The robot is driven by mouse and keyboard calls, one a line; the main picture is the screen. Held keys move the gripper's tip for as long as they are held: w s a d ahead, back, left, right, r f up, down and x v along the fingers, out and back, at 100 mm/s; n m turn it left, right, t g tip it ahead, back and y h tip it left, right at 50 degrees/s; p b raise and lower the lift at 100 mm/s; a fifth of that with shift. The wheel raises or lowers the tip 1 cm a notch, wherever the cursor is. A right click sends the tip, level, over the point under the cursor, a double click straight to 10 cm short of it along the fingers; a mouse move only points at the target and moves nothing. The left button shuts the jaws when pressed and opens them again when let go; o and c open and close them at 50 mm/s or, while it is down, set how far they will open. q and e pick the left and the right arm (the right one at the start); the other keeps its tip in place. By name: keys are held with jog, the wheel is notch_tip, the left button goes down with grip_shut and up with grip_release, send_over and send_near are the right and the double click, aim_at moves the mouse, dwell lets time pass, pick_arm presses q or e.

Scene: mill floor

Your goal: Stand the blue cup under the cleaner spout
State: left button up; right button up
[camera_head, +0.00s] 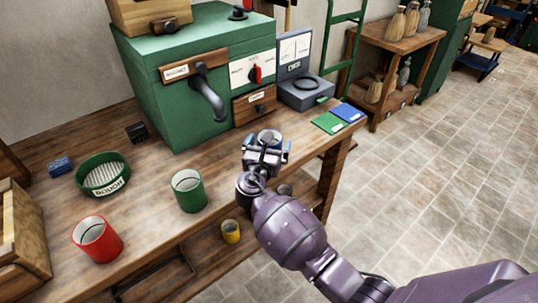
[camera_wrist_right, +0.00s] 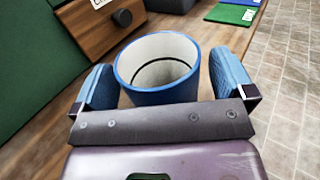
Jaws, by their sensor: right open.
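The blue cup (camera_head: 269,137) stands upright on the workbench, in front of the green machine's right side. In the right wrist view the cup (camera_wrist_right: 152,94) shows its white inside, empty, between the two blue fingers. My right gripper (camera_head: 267,147) is open around the cup. A gap shows at the right finger; the left finger is close to the cup, and I cannot tell if it touches. A dark curved spout (camera_head: 211,99) comes out of the front of the green machine (camera_head: 181,112), to the left of the cup. My left gripper is not in view.
A green cup (camera_head: 188,194), a red cup (camera_head: 97,241) and a green sieve (camera_head: 103,175) stand on the bench (camera_head: 145,225) to the left. A yellow cup (camera_head: 231,232) is lower down. Bench below the spout is clear.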

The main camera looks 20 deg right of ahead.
jog(key=shift+w+d, duration=0.25)
jog(key=shift+w, duration=0.1)
jog(key=c, duration=1.1)
jog(key=shift+c, duration=0.2)
jog(key=shift+r, duration=0.2)
